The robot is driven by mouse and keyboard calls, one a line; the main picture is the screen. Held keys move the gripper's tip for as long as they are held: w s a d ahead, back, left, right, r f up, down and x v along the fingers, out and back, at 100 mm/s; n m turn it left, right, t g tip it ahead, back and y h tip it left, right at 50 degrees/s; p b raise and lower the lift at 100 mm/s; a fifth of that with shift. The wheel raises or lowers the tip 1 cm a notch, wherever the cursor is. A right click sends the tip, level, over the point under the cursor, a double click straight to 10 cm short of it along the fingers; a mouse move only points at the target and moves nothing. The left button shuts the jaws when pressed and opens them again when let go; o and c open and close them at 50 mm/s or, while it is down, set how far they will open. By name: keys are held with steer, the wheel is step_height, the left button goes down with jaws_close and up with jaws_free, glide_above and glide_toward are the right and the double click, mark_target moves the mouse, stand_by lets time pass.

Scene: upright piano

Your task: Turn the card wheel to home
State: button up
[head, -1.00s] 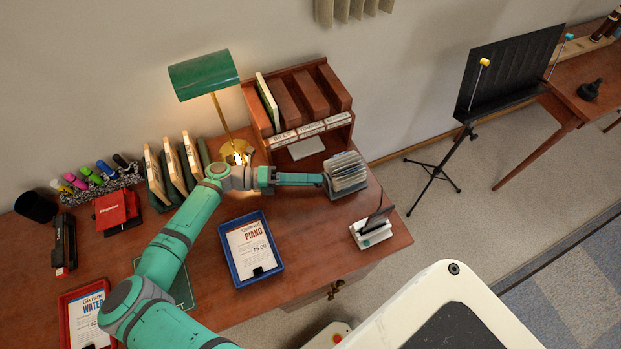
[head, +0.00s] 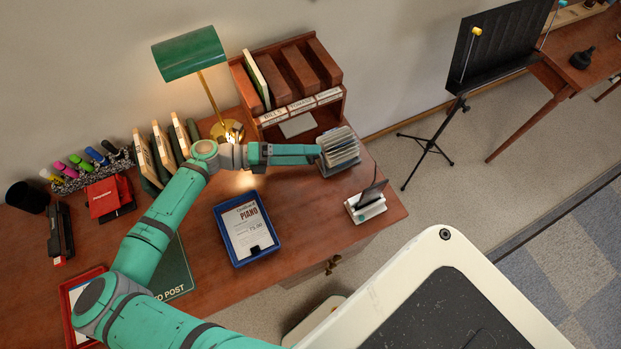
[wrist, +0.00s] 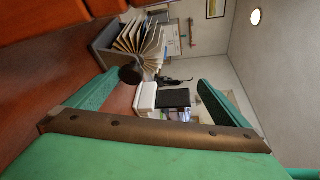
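The card wheel (head: 340,147) is a desk rotary file with fanned pale cards in a grey holder at the right end of the desk. In the wrist view its cards (wrist: 140,42) fan out above a dark round knob (wrist: 131,74) on its side. My gripper (head: 317,154) reaches across the desk to the wheel's left side. In the wrist view its teal fingers stand wide apart with nothing held between them (wrist: 162,80). The knob lies ahead, near the left fingertip in that picture. I cannot tell whether a finger touches it.
A wooden pigeonhole rack (head: 290,85) stands behind the wheel. A white stand with a dark upright panel (head: 366,208) is in front of it. A blue tray (head: 232,256) lies below my arm. A green-shaded lamp (head: 190,52) stands at the back.

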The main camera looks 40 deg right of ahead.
steer(key=shift+g, duration=0.3)
steer(key=s+r, duration=0.1)
steer(key=r, duration=0.1)
steer(key=s+a+r, duration=0.2)
steer(key=r, duration=0.1)
steer(key=shift+s+a+r, duration=0.15)
steer(key=shift+r, duration=0.15)
steer(key=shift+c, duration=0.5)
steer(key=shift+s+a+r, duration=0.35)
steer(key=shift+s+a, duration=0.2)
steer(key=shift+s, duration=0.25)
steer(key=c, duration=0.8)
steer(key=s+a+r, duration=0.2)
steer(key=s+a, duration=0.1)
steer(key=s, duration=0.2)
steer(key=shift+s+r, duration=0.15)
steer(key=shift+s, duration=0.25)
steer(key=shift+w+d, duration=0.1)
